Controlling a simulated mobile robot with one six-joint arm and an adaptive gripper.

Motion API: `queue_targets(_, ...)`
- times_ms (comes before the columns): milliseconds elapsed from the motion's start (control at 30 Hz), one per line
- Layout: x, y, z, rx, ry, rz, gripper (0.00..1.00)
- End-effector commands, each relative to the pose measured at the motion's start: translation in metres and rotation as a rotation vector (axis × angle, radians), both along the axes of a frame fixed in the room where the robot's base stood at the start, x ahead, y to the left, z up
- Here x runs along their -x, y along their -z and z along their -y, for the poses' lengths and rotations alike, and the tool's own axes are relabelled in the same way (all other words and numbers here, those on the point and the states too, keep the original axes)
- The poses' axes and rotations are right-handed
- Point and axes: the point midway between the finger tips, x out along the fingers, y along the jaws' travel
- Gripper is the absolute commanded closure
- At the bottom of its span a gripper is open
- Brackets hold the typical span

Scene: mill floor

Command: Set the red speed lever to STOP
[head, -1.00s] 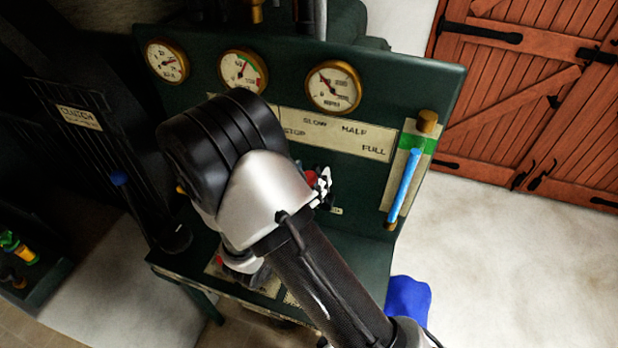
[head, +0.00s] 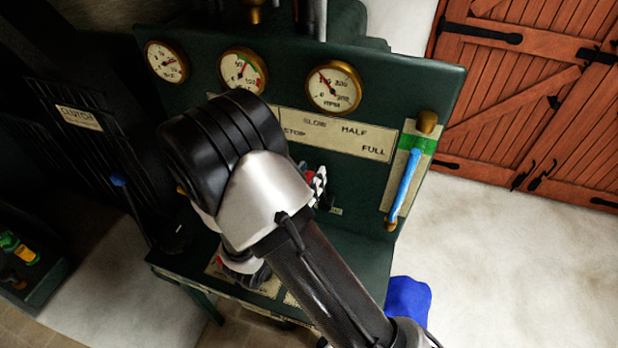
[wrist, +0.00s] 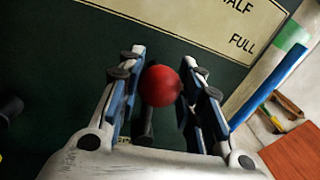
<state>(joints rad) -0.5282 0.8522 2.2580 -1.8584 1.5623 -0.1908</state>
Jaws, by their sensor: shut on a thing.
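The red ball knob of the speed lever (wrist: 161,86) sits between the two fingers of my gripper (wrist: 165,90) in the wrist view, with its dark shaft below it. My gripper is shut on the knob. In the head view, my arm hides most of the lever; a little red shows beside my gripper (head: 318,185). The cream speed plate (head: 335,133) above carries the words STOP, SLOW, HALF and FULL from left to right. In the wrist view, HALF and FULL show on the plate (wrist: 205,25), above and to the right of the knob.
Three brass-rimmed gauges (head: 333,88) line the top of the green panel. A sight glass with blue liquid (head: 404,185) stands at the panel's right edge. A blue-knobbed lever (head: 118,180) by the CLUTCH plate (head: 80,117) is at left. Floor at right is clear.

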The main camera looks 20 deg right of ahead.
Motion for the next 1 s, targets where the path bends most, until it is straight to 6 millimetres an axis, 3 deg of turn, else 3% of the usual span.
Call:
queue_targets(267,-0.003,0.001,-0.004,0.022,-0.001,-0.017,1.0)
queue_targets(667,-0.03,0.026,-0.045,0.331,-0.002,-0.222,1.0)
queue_targets(1000,-0.033,0.03,-0.05,0.368,-0.003,-0.25,1.0)
